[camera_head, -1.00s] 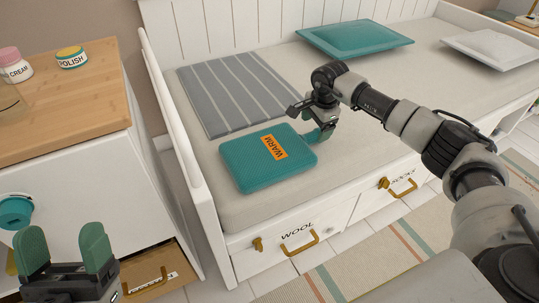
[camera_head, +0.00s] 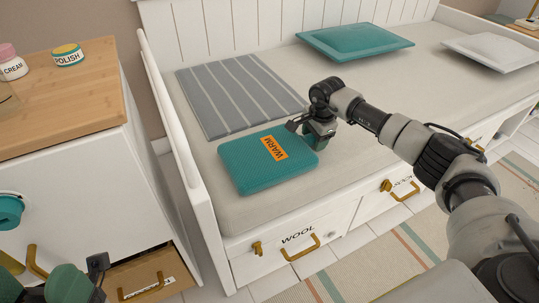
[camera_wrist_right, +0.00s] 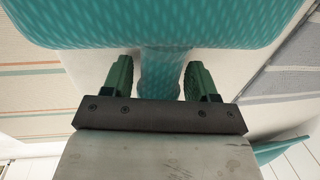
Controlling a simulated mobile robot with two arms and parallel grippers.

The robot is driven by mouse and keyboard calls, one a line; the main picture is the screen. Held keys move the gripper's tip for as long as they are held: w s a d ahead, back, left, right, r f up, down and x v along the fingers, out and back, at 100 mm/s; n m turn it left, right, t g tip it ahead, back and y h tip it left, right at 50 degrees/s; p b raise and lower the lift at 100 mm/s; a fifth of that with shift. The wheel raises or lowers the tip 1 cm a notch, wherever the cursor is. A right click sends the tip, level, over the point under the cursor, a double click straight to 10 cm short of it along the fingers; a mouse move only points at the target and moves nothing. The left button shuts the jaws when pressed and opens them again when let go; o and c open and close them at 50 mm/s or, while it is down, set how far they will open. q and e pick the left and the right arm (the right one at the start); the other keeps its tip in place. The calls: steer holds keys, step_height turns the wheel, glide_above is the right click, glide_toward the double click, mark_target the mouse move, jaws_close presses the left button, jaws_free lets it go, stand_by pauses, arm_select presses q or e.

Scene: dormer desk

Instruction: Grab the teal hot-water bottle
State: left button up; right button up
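The teal hot-water bottle (camera_head: 250,170) lies flat on the daybed, with an orange WARM label on it. In the right wrist view its ribbed body (camera_wrist_right: 150,25) fills the top, and its narrow neck (camera_wrist_right: 160,70) points toward my gripper. My right gripper (camera_head: 318,136) is at the bottle's right end. In the wrist view its two green fingers stand apart on either side of the neck, with a visible gap on each side. My left gripper (camera_head: 62,285) is at the bottom left, partly cut off; its opening is unclear.
The daybed's white side rail (camera_head: 180,130) stands left of the bottle. A grey striped blanket (camera_head: 235,95) lies behind it, and a teal pillow (camera_head: 355,40) is farther back. Below are drawers with brass handles (camera_head: 300,248). A wooden-topped cabinet (camera_head: 70,100) stands at the left.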

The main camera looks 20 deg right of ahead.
jaws_close()
steer(key=shift+r, duration=0.15)
